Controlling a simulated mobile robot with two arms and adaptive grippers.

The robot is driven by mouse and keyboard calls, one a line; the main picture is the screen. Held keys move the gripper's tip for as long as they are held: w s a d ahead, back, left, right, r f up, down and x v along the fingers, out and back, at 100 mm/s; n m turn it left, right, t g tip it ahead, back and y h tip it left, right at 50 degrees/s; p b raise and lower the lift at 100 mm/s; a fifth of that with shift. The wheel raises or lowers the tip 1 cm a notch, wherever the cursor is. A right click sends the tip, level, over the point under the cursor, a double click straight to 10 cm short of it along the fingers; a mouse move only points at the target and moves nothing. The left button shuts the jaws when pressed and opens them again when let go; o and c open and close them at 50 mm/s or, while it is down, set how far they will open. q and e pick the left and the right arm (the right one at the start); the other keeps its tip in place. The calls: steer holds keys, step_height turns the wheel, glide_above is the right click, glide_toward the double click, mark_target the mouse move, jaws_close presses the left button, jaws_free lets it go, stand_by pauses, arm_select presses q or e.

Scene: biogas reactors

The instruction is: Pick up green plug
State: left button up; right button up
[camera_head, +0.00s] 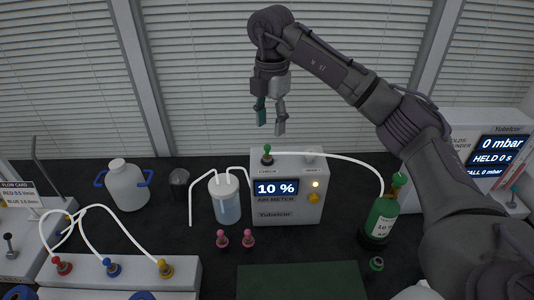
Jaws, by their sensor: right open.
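A green plug (267,155) sits upright on top of the white air meter (289,214), at its left side, with a white hose running from there to the green bottle (381,219). A second small green plug-like piece (376,265) stands on the dark table in front of the bottle. I cannot tell which one the task names. My right gripper (271,119) hangs above the air meter, fingers pointing down, open and empty, apart from the plug on the meter. My left gripper is not in view.
Two pink plugs (235,240) stand before the meter. A clear container (226,200) with liquid and a white jug (127,186) are to the left. A plug panel (118,272) with hoses is front left. A dark green mat (302,281) is bare.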

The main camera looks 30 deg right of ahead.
mark_target(267, 147)
steer(key=shift+w+f, duration=0.25)
steer(key=shift+f, duration=1)
steer(key=f+p, duration=0.1)
steer(key=f, duration=0.1)
steer(key=a+f+p, duration=0.1)
steer(key=f, duration=0.1)
steer(key=shift+s+p, duration=0.35)
steer(key=shift+w+d+f, duration=0.1)
steer(key=shift+f, duration=0.4)
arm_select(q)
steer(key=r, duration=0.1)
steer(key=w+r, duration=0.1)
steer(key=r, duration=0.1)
arm_select(e)
jaws_close()
